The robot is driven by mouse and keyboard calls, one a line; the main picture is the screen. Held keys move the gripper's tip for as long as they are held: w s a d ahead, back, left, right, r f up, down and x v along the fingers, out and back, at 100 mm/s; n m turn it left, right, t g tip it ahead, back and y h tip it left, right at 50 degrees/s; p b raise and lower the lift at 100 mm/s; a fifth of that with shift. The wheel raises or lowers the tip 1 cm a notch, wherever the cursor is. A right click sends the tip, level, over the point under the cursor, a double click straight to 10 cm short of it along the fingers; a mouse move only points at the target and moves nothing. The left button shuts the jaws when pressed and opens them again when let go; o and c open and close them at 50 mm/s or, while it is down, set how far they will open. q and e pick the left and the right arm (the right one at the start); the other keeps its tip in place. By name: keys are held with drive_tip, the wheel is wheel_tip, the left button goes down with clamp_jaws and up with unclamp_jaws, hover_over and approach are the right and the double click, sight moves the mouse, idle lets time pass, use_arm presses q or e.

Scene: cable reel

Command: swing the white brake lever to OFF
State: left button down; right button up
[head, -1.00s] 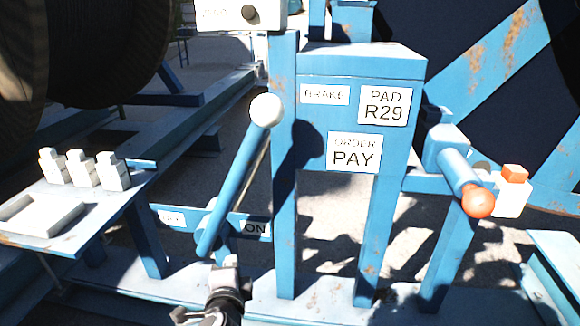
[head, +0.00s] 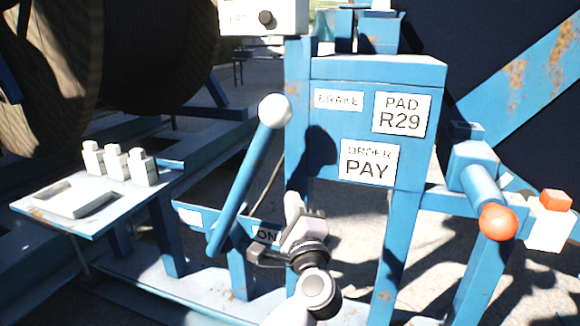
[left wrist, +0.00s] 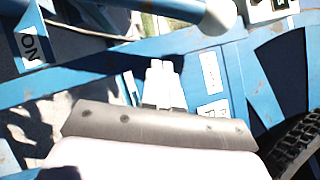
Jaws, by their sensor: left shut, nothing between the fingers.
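The brake lever (head: 242,175) is a blue rod with a white ball knob (head: 274,111), leaning up to the right. Its lower end crosses a blue bar with an ON plate (head: 268,235) at right and a pale plate (head: 190,217) at left, too unclear to read. My left gripper (head: 293,207) is shut and empty, right of the rod and below the knob, apparently apart from it. In the left wrist view, the closed fingertips (left wrist: 160,72) point up below the rod, and the white knob (left wrist: 219,16) is at upper right. My right gripper is not in view.
A blue post stand with BRAKE, PAD R29 and ORDER PAY plates (head: 369,162) stands behind my gripper. An orange-ended lever (head: 498,222) and an orange-topped white block (head: 551,222) are at right. A shelf (head: 45,222) with white blocks is at left.

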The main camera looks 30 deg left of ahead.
use_arm(q)
drive_tip(key=shift+w+d+r, duration=0.1)
drive_tip(key=shift+d+r, duration=0.1)
drive_tip(key=shift+r, duration=0.15)
drive_tip(key=w+a+r+p, duration=0.1)
drive_tip(key=w+a+r, duration=0.3)
drive_tip(key=w+a, duration=0.3)
drive_tip(key=shift+a, duration=1.75)
drive_tip(key=shift+s+r, duration=0.1)
